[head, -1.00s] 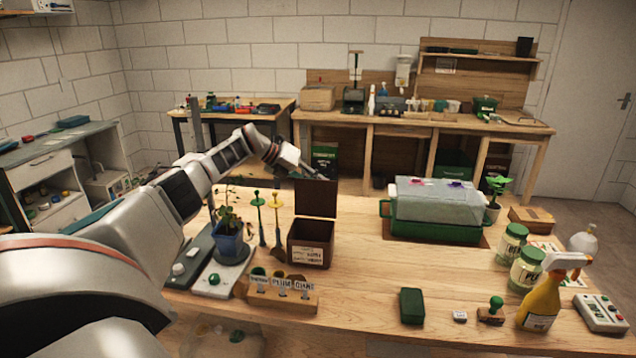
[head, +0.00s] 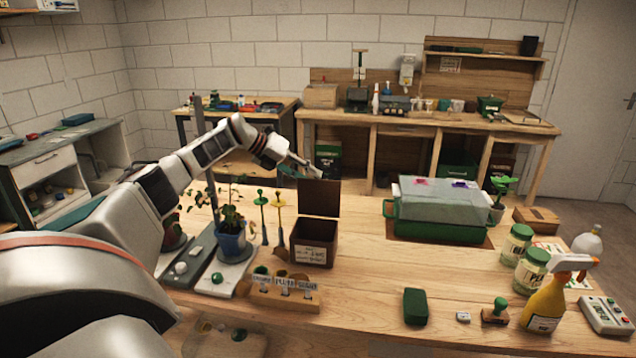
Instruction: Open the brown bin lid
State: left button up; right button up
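The brown bin (head: 315,255) stands on the wooden table left of centre, with a white label on its front. Its brown lid (head: 319,197) stands upright at the back edge, so the bin is open and its dark inside shows. My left gripper (head: 311,170) is behind and just above the lid's upper left edge. Its fingertips are small and partly hidden, so I cannot tell whether it is open or shut, or whether it touches the lid. My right gripper is not in view.
A potted plant (head: 232,238) and yellow and green dibbers (head: 279,220) stand left of the bin. A label holder (head: 284,292) is in front. A green tray with a clear cover (head: 438,210) stands to the right. Table between bin and green block (head: 414,306) is clear.

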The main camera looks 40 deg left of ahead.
pick_arm(q)
jog(key=v, duration=0.6)
jog(key=shift+s+r, duration=0.2)
jog(key=shift+s, duration=0.05)
jog(key=shift+a, duration=0.15)
